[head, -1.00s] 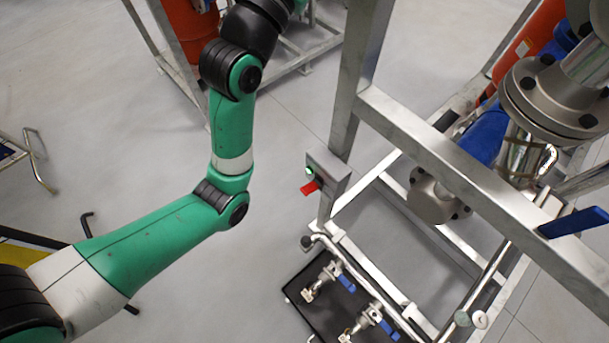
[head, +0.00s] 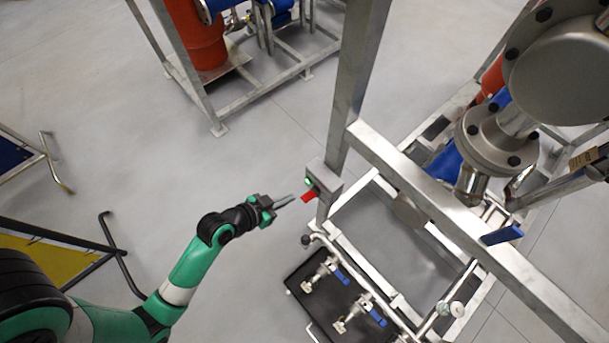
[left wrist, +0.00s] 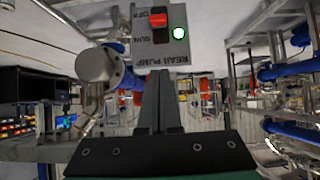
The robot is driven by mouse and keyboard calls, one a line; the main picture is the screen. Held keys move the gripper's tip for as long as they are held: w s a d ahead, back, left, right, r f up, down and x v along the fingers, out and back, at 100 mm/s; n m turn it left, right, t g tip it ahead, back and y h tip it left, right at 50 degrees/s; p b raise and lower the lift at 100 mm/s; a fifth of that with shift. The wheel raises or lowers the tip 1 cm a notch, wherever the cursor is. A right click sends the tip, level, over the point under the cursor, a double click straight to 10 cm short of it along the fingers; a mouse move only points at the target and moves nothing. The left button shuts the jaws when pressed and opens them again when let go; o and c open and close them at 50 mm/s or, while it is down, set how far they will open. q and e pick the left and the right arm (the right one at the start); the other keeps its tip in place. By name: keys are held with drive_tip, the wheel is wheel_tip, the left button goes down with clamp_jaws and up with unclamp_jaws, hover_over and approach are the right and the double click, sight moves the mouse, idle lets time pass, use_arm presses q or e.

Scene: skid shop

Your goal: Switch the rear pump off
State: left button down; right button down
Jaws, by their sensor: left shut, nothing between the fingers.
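The rear pump switch box (head: 327,184) is a small grey box on the frame post. It has a red lever (head: 308,196) and a bright green lamp (head: 309,181). There the red lever (left wrist: 158,19) shows beside OFF, with a dark slot beside RUN, and the lamp (left wrist: 179,32) glows green. My left gripper (head: 290,199) is shut and empty, its tips just left of the lever; contact is unclear. Its fingers (left wrist: 158,78) point at the panel. My right gripper is out of view.
A metal skid frame (head: 440,195) with pipes and blue-handled valves (head: 341,275) stands right of and below the box. A black tray (head: 310,302) lies under the valves. Another skid (head: 240,97) stands behind. Open grey floor lies left of the box.

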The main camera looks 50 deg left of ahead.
use_arm(q)
drive_tip(key=b, duration=0.4)
hover_over(304, 199)
drive_tip(key=w, duration=0.2)
wheel_tip(304, 199, down, 6)
drive_tip(key=shift+s+f, duration=0.1)
drive_tip(key=shift+s, duration=0.05)
drive_tip(key=f, duration=0.1)
drive_tip(key=s+f+b, duration=0.1)
drive_tip(key=f, duration=0.1)
drive_tip(key=shift+s+f+b, duration=0.2)
drive_tip(key=shift+s+b, duration=0.15)
drive_tip(key=shift+w+a, duration=0.1)
